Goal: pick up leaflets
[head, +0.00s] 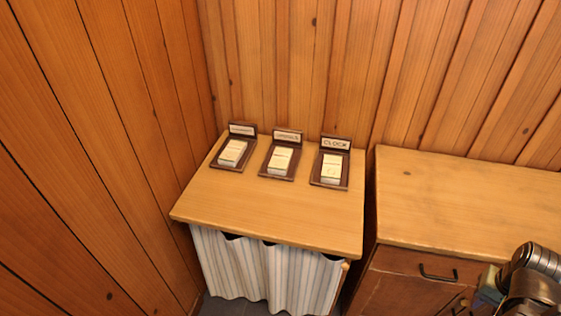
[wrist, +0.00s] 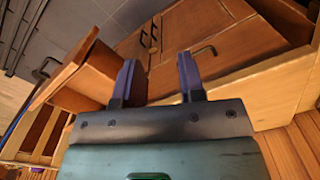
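Three stacks of leaflets sit in dark brown holders on the small wooden table (head: 270,215) in the head view. The left stack (head: 232,153), the middle stack (head: 279,160) and the right stack (head: 332,168) are pale, each with a label plate behind it. The right plate (head: 336,144) appears to read "CLOCK"; the other plates are too small to read surely. In the wrist view my gripper (wrist: 157,78) has its two fingers apart with nothing between them. It is away from the leaflets, which are not in the wrist view. In the head view part of my arm shows at the lower right.
A wooden cabinet (head: 470,205) with a dark handle (head: 438,274) stands right of the table, across a narrow gap. Wood-panelled walls close off the back and left. A striped curtain (head: 265,270) hangs under the table. The table's front half is clear.

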